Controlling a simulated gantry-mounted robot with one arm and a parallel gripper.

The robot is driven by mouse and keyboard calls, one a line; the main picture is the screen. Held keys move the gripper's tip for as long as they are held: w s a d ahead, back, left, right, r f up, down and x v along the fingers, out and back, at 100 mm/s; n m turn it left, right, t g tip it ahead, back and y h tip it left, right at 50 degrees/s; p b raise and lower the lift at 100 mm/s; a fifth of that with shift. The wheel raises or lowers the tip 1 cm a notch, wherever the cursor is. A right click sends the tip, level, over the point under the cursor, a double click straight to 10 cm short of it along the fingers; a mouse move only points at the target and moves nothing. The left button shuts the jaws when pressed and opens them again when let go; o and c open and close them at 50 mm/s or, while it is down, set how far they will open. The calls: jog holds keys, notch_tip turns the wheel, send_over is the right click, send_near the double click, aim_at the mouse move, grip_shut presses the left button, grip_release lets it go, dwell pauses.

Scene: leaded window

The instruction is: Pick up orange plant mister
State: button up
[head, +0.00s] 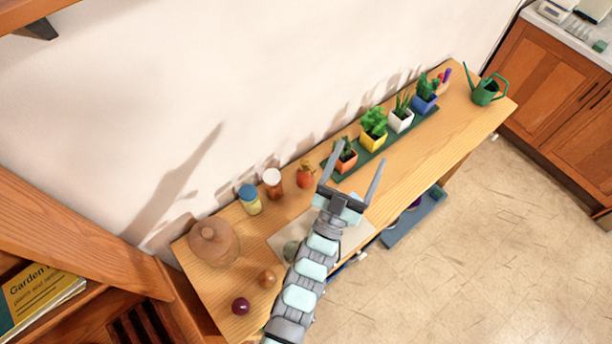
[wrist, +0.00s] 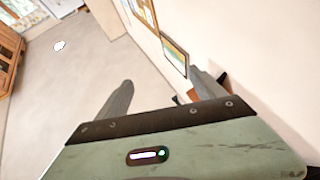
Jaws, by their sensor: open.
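The orange plant mister (head: 304,175) stands on the wooden bench near the wall in the head view, right of a brown jar with a white lid. It is small there, with a narrow top. My gripper (head: 362,152) is to the right of the mister, with its two grey fingers apart and nothing visible between them. It appears raised over the bench, overlapping the end of the plant row in the picture. In the wrist view my open fingers (wrist: 161,80) show against wall and floor, and the mister is not visible.
Potted plants stand on a green tray (head: 395,142). A green watering can (head: 486,91) is at the far end. A blue-lidded jar (head: 250,199), brown jar (head: 272,183), clay pot (head: 212,240), onion (head: 241,306) and brown ball (head: 267,279) are on the near end.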

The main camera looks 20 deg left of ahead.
jog(key=w+a+f+g+b, duration=0.2)
jog(key=w+f, duration=0.2)
jog(key=f, duration=0.2)
jog(key=n+g+y+b, duration=0.4)
jog(key=g+y+b, duration=0.25)
jog(key=g, duration=0.25)
send_over(304, 179)
jog(key=s, duration=0.1)
jog(key=shift+h, duration=0.35)
jog(key=f, duration=1.8)
jog(key=shift+s+d+f, duration=0.2)
jog(key=shift+d+f, duration=0.05)
jog(key=shift+f, duration=0.15)
notch_tip(304, 179, down, 8)
jog(key=shift+a+r, duration=0.1)
jog(key=shift+r, duration=0.1)
jog(key=shift+x, duration=0.8)
jog(key=shift+w+a+f, duration=0.1)
jog(key=shift+w, duration=0.1)
jog(key=shift+w+a+f, duration=0.1)
jog(key=shift+w+f, duration=0.2)
jog(key=shift+w, duration=0.15)
jog(key=x, duration=0.2)
jog(key=shift+w+f, duration=0.1)
jog(key=shift+w, duration=0.25)
jog(key=shift+p+x, duration=0.35)
jog(key=shift+x, duration=0.55)
